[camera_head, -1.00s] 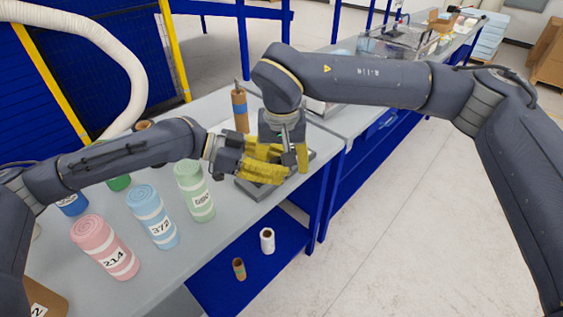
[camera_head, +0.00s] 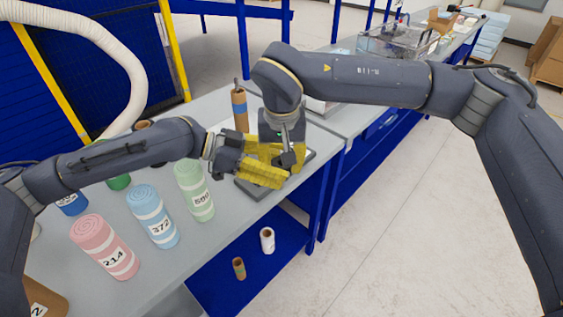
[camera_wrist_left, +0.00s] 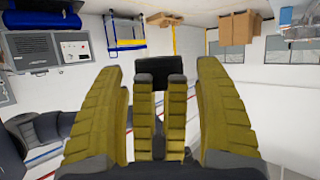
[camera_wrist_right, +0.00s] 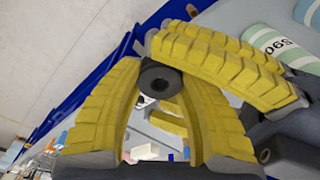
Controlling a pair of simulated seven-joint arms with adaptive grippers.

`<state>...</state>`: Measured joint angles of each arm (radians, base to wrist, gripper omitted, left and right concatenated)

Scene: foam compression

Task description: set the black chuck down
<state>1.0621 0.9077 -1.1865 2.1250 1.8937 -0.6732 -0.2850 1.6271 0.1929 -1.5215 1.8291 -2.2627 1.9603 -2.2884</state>
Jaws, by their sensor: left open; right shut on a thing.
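The black chuck shows as a dark ring (camera_wrist_right: 158,78) between the fingertips of my right gripper (camera_wrist_right: 158,82) in the right wrist view. My right gripper is shut on it and points down over a dark grey plate (camera_head: 250,188) on the table. In the head view the fingers hide the chuck, and I cannot tell whether it touches anything below. My left gripper (camera_head: 268,177) is open, reaching in from the left close beside the right one. Its yellow fingers are spread in the left wrist view (camera_wrist_left: 162,85), and one crosses the right wrist view.
Pink (camera_head: 104,248), blue (camera_head: 152,216) and green (camera_head: 194,191) labelled foam rolls stand on the table left of the grippers. A brown cylinder with a blue band (camera_head: 240,110) stands behind them. A white roll (camera_head: 267,240) and small brown roll (camera_head: 239,268) are on the lower shelf.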

